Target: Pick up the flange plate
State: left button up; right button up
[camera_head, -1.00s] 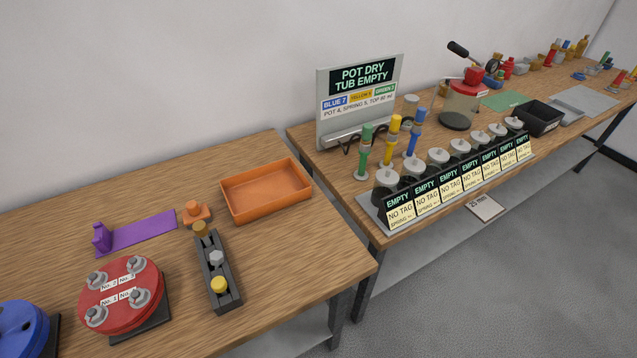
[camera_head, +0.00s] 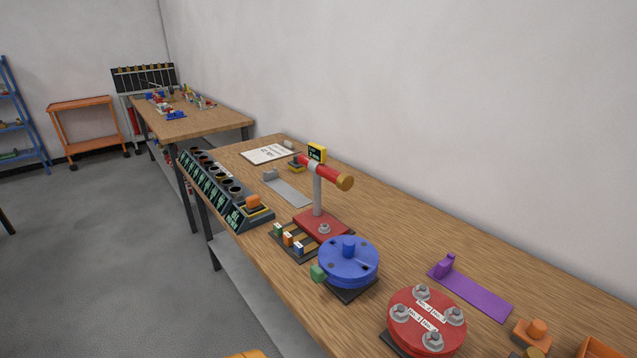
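Two round flanged discs lie on the wooden table, and no label tells me which is the flange plate. The red disc (camera_head: 407,331) has several grey bolts or nuts on top and white number labels between them. It rests on a dark square base. The blue disc (camera_head: 343,271) has a raised blue knob in its middle and dark holes near its rim. Neither of my grippers is in view.
A red stand with a horizontal arm (camera_head: 323,172) rises behind the blue disc. A purple bracket (camera_head: 476,294), an orange block (camera_head: 531,335) and an orange tray (camera_head: 597,349) lie to the right. A row of dark cups (camera_head: 222,184) lines the left edge.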

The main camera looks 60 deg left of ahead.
aim_at(344, 257)
jog(key=u, duration=1.7)
